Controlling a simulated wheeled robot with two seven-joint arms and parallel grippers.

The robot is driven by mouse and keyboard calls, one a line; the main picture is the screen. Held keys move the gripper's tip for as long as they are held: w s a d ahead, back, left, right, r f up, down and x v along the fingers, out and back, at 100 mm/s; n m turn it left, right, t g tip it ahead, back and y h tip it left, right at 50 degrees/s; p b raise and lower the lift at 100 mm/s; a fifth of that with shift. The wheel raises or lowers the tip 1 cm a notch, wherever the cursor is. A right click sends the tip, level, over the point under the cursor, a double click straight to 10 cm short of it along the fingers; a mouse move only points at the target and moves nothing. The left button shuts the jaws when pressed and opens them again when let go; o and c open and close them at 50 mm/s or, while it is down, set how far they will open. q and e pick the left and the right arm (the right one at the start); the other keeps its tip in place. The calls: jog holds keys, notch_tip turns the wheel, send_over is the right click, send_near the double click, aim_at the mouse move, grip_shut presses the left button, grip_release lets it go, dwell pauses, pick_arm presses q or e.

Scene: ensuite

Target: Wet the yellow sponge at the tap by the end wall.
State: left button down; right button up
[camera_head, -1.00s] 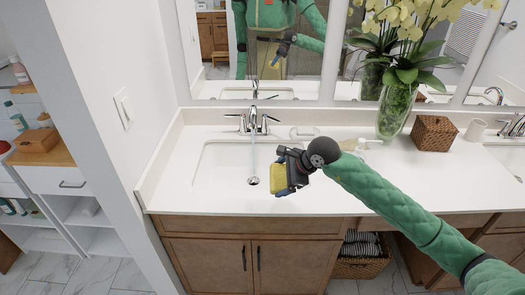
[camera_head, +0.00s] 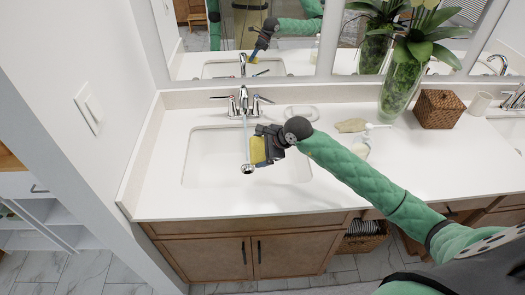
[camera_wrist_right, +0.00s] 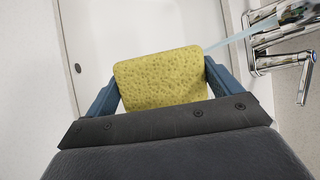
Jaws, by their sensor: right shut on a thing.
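The yellow sponge (camera_head: 257,150) is clamped in my right gripper (camera_head: 264,147), over the right part of the left sink basin (camera_head: 205,160). In the right wrist view the sponge (camera_wrist_right: 160,78) sits between the two blue fingers, its broad face to the camera. The chrome tap (camera_head: 244,101) by the end wall is running. Its thin water stream (camera_head: 246,132) falls towards the drain, just left of the sponge. In the wrist view the stream (camera_wrist_right: 228,42) reaches the sponge's upper right corner; I cannot tell whether it wets it. My left gripper is not in view.
The end wall (camera_head: 75,60) stands left of the counter (camera_head: 405,165). A mirror (camera_head: 290,62) rises behind the tap.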

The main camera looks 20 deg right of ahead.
aim_at(256, 148)
jog(key=shift+w+a+f, duration=0.15)
jog(key=shift+w+f, duration=0.05)
jog(key=shift+w, duration=0.8)
jog(key=shift+w+a+f, duration=0.1)
jog(key=shift+w+f, duration=0.15)
jog(key=shift+w, duration=0.75)
jog(key=shift+w+a+f, duration=0.15)
jog(key=shift+w+f, duration=0.05)
jog(key=shift+w, duration=0.8)
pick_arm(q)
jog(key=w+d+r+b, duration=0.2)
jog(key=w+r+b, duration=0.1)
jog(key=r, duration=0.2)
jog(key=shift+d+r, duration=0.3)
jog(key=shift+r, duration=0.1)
pick_arm(e)
jog(key=shift+w+a+f, duration=0.15)
jog(key=shift+w+f, duration=0.05)
jog(key=shift+w, duration=0.7)
jog(key=shift+w+a+f, duration=0.1)
jog(key=shift+w+f, duration=0.05)
jog(key=shift+w, duration=0.7)
jog(key=shift+w+a+f, duration=0.15)
jog(key=shift+w+f, duration=0.05)
jog(key=shift+w, duration=0.7)
